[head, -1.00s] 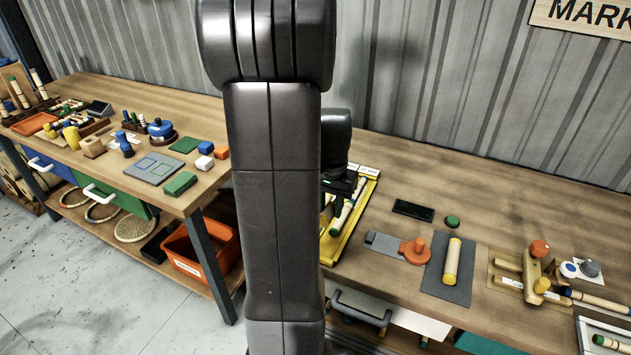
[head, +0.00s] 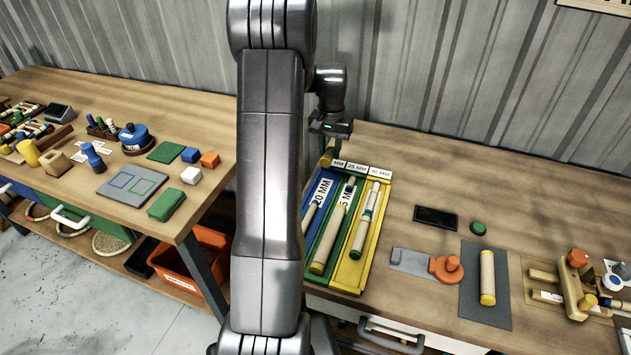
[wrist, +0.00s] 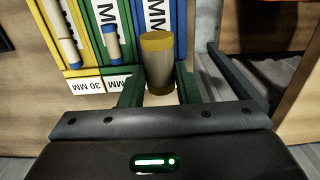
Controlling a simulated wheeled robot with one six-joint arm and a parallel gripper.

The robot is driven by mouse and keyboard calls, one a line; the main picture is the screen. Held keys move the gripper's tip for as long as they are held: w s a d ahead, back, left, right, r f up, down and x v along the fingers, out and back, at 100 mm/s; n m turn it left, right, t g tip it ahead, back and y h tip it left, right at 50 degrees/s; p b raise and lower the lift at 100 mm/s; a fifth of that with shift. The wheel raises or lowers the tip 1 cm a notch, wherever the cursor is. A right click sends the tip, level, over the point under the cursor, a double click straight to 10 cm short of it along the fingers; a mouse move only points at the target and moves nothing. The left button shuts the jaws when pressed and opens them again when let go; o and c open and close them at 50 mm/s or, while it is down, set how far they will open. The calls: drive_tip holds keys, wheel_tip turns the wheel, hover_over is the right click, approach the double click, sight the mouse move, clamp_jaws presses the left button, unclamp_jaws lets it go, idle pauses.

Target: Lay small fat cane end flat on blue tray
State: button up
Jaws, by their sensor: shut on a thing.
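The small fat cane end (wrist: 158,66) is a short, thick tan piece with a yellow end. My gripper (wrist: 159,92) is shut on it, with a green finger on each side. The piece stands roughly upright in the wrist view, near the label end of the blue tray (wrist: 180,14). I cannot tell whether it touches the tray. In the head view my gripper (head: 328,146) is at the back of the blue tray (head: 326,190), and only a little of the piece shows below it. The blue tray bears a 20 MM label and a thin cane.
Beside the blue tray are a green tray (head: 318,278) and a yellow tray (head: 350,281), each with canes. To the right are a dark flat device (head: 435,217), a green button (head: 478,228) and a grey mat (head: 486,314) with a cane. Bare table lies behind them.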

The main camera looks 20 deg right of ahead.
sight(329, 178)
drive_tip(key=shift+f+p, duration=0.5)
drive_tip(key=shift+f, duration=3.05)
drive_tip(key=shift+f, duration=0.25)
drive_tip(key=o, duration=0.9)
drive_tip(key=shift+r, duration=0.1)
drive_tip(key=shift+o, duration=0.2)
wheel_tip(329, 178, up, 12)
drive_tip(key=shift+r+b, duration=0.2)
drive_tip(key=shift+b, duration=0.55)
drive_tip(key=shift+f, duration=0.15)
